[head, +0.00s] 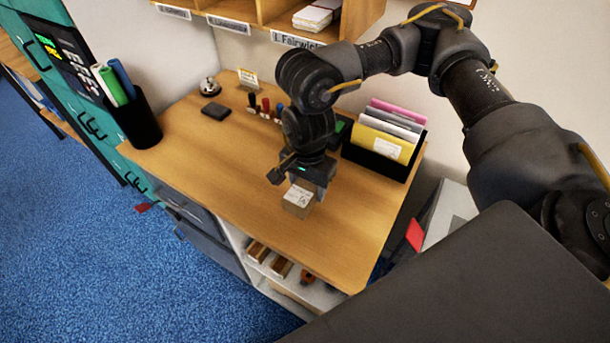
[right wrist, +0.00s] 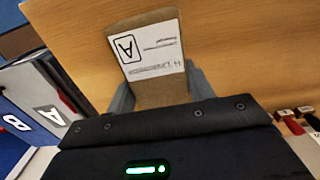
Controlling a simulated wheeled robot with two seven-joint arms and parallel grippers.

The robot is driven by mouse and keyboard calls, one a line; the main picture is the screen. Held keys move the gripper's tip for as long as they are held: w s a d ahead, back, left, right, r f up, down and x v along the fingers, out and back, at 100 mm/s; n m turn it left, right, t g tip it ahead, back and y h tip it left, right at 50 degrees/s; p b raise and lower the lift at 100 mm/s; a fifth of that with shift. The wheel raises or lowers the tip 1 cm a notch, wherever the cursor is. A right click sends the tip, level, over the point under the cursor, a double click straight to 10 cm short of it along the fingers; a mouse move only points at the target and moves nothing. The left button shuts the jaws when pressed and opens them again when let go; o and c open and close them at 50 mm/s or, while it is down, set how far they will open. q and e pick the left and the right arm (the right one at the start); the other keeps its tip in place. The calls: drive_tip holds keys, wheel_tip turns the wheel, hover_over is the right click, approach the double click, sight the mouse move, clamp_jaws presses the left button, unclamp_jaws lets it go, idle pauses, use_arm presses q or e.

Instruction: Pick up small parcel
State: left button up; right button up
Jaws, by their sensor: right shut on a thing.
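The small parcel (head: 299,198) is a brown carton with a white label, over the wooden desk near its front edge. In the right wrist view the parcel (right wrist: 150,57) shows its label with a boxed letter A, between the grey fingers. My right gripper (head: 304,188) points down from above and is shut on the parcel. The fingers are partly hidden behind the gripper body in the wrist view. I cannot tell whether the parcel touches the desk. My left gripper is not in view.
A black file holder (head: 378,165) with envelopes stands right of the gripper. Several stamps (head: 265,106), a bell (head: 209,86) and a dark pad (head: 215,111) sit farther back. A black cup (head: 137,124) with rolled tubes is at left. The desk's front right is clear.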

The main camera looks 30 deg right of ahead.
use_arm(q)
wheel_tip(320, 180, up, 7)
drive_tip(key=p, duration=0.5)
use_arm(e)
drive_tip(key=s+a+r, duration=0.3)
drive_tip(key=s+r, duration=0.2)
drive_tip(key=s, duration=0.4)
drive_tip(key=shift+s+a+r, duration=0.2)
drive_tip(key=shift+s+r, duration=0.1)
drive_tip(key=shift+s, duration=0.1)
use_arm(q)
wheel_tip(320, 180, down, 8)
drive_tip(key=b, duration=0.7)
drive_tip(key=shift+b, duration=0.35)
use_arm(e)
drive_tip(key=w+d+f+n, duration=0.1)
drive_tip(key=w+d+n, duration=0.3)
drive_tip(key=n, duration=0.7)
drive_tip(key=shift+w+d+f+n, duration=0.35)
drive_tip(key=shift+w+f+n, duration=0.05)
drive_tip(key=shift+w, duration=0.95)
